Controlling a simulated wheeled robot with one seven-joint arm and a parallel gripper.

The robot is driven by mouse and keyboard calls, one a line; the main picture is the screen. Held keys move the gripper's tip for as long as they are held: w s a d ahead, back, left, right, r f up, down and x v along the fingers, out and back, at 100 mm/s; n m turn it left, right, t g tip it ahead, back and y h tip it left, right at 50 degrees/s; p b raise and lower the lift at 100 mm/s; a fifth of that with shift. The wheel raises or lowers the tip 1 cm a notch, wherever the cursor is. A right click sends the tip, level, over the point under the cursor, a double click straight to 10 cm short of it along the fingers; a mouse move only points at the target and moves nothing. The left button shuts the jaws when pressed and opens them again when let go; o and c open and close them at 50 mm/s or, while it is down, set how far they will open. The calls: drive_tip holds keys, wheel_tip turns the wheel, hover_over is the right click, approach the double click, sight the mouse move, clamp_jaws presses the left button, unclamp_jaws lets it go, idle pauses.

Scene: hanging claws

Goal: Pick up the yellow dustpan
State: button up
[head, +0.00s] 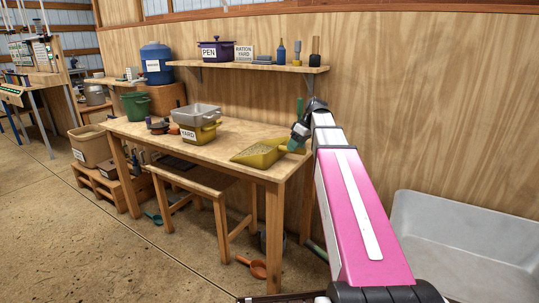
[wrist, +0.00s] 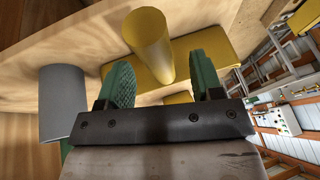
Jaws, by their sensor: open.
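The yellow dustpan (head: 256,154) lies on the right end of the wooden table, its pan to the left and its handle towards my gripper. My gripper (head: 293,146) is at the handle end, partly hiding the handle. In the wrist view, the dustpan's round yellow handle (wrist: 150,42) reaches between the two green fingers of my open gripper (wrist: 163,82). The fingers stand apart on either side of it, with visible gaps. The flat yellow pan (wrist: 210,42) shows beyond the handle.
A grey cylinder (wrist: 63,105) stands left of the fingers in the wrist view. The wooden table (head: 222,143) also holds grey and yellow bins (head: 199,120). A shelf (head: 250,66) runs along the wall above. A large grey tub (head: 455,240) is at right.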

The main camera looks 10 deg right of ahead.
drive_tip(key=shift+x, duration=1.4)
drive_tip(key=shift+w+f, duration=0.1)
drive_tip(key=shift+f, duration=0.15)
clamp_jaws()
